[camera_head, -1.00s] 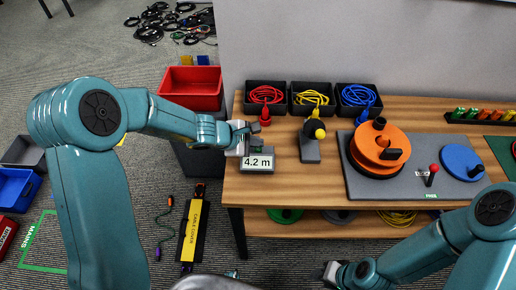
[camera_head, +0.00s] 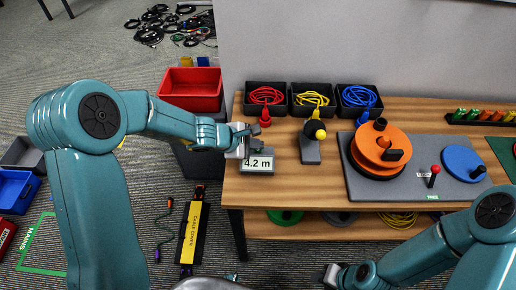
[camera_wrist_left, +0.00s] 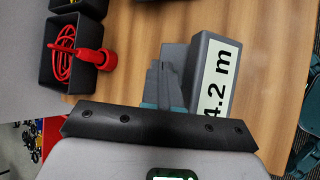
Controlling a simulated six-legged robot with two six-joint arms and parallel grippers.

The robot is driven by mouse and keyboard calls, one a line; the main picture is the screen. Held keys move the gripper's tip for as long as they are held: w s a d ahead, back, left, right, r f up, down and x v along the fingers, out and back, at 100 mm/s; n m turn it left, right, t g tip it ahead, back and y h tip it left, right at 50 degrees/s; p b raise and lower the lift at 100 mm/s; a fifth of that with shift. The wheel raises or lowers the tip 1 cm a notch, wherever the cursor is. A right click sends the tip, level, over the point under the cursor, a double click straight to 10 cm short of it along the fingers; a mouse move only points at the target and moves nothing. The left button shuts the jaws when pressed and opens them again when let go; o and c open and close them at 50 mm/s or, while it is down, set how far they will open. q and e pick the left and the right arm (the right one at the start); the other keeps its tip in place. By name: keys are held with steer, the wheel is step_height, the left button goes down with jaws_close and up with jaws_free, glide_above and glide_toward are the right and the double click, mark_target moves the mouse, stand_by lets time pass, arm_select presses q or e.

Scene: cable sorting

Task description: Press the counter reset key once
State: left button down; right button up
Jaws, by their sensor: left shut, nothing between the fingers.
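The counter (camera_head: 257,163) is a grey box with a white display reading 4.2 m, at the front left corner of the wooden table. My left gripper (camera_head: 246,148) is shut and empty, at the counter's left and back side. It covers a little of the display's left edge. In the left wrist view the closed fingertips (camera_wrist_left: 163,72) are right beside the grey counter housing (camera_wrist_left: 200,55). I cannot tell whether they touch it. The reset key cannot be made out and may be hidden behind the fingers. My right gripper (camera_head: 333,273) is low at the bottom, away from the counter.
Black bins with red (camera_head: 266,96), yellow (camera_head: 311,97) and blue (camera_head: 357,97) cables stand at the table's back. A grey stand (camera_head: 310,149) is just right of the counter. An orange reel (camera_head: 379,151) sits on a grey base further right.

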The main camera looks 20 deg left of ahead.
mark_target(256, 151)
arm_select(q)
steer(key=shift+f, duration=0.25)
steer(key=shift+r, duration=0.15)
stand_by(0.4)
steer(key=shift+r+p, duration=0.5)
steer(key=shift+r, duration=0.3)
step_height(256, 151, up, 5)
steer(key=p, duration=0.4)
steer(key=shift+r, duration=0.1)
stand_by(0.5)
